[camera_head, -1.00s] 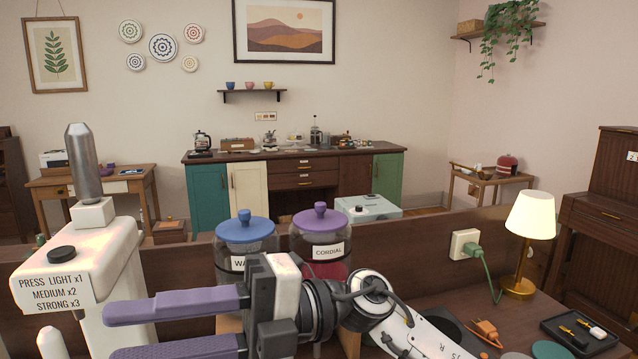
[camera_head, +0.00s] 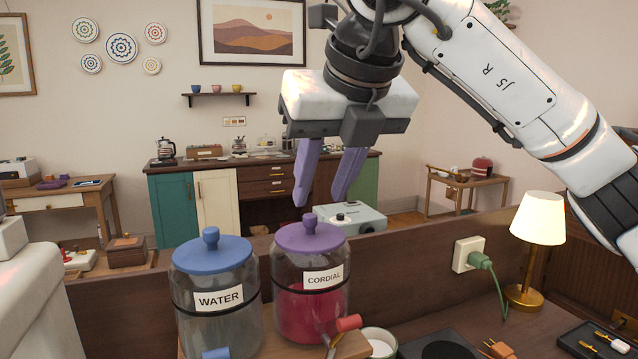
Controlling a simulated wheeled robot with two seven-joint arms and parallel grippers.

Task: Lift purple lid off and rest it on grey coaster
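The purple lid (camera_head: 311,237) with a round knob sits on the glass jar labelled CORDIAL (camera_head: 322,298), which holds red liquid. My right gripper (camera_head: 319,202) hangs over this lid, pointing down. Its two purple fingers are apart with nothing between them, and the tips are close above the knob, apparently not touching it. My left gripper is out of view.
A blue-lidded WATER jar (camera_head: 219,301) stands close left of the cordial jar. A pale cup (camera_head: 380,343) is at the cordial jar's front right. A socket with a green plug (camera_head: 470,256), a lit lamp (camera_head: 537,235) and a dark tray (camera_head: 597,346) are to the right.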

